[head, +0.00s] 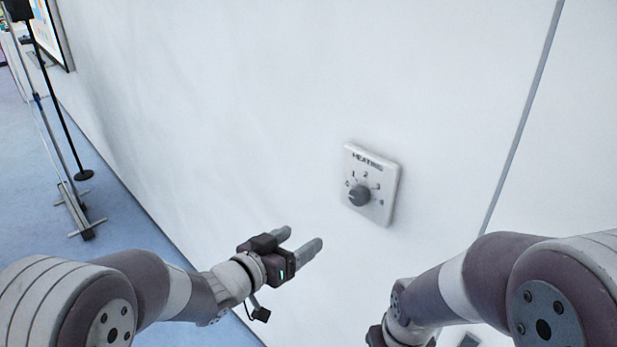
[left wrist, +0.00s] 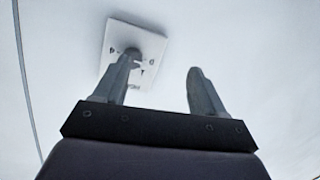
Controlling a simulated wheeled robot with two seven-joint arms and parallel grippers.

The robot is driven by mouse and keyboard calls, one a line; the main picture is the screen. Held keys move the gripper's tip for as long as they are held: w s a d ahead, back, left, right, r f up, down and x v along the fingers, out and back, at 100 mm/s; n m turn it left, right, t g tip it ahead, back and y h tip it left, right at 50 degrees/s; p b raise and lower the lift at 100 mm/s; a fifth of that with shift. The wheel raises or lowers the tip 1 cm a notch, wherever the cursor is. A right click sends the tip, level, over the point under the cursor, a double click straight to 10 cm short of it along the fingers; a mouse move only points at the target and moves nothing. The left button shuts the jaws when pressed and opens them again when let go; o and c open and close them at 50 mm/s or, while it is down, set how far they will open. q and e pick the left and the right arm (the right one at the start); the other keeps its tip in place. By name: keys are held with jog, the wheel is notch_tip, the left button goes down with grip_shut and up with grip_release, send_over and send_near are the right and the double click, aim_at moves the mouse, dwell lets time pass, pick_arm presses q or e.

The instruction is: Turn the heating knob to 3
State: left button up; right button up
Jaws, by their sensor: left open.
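The heating control (head: 385,205) is a white plate on the wall, marked HEATING, with numbers around a round grey knob (head: 358,195). The knob's pointer is too small to read surely. My left gripper (head: 303,238) is open and empty, to the left of and below the plate in the head view, apart from the knob. In the left wrist view the plate (left wrist: 112,38) shows beyond the left finger, which partly covers it; the knob (left wrist: 131,54) is partly visible there. My right arm comes in from the right, but its gripper's fingers are out of view.
The white wall (head: 250,100) is bare around the control, with a vertical grey seam (head: 520,120) to its right.

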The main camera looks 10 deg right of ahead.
pick_arm(q)
notch_tip(320, 180, up, 4)
jog(key=h, duration=0.3)
jog(key=p, duration=0.3)
send_near(355, 197)
jog(key=d+r, duration=0.1)
jog(key=d, duration=0.1)
jog(key=w+d, duration=0.1)
jog(key=w+d+p, duration=0.1)
jog(key=w, duration=0.1)
jog(key=w+p, duration=0.1)
jog(key=shift+w+d+f, duration=0.2)
jog(key=shift+d, duration=0.2)
jog(key=shift+p+x, duration=0.3)
jog(key=shift+x, duration=0.6)
jog(key=shift+s+d+f, duration=0.1)
jog(key=shift+s+d, duration=0.15)
jog(key=shift+d, duration=0.3)
jog(key=shift+w+a, duration=0.15)
jog(key=shift+a, duration=0.05)
jog(key=shift+c, duration=0.7)
jog(key=shift+a, duration=0.1)
jog(key=c, duration=0.9)
pick_arm(e)
notch_tip(355, 197, up, 5)
jog(key=shift+r, duration=0.1)
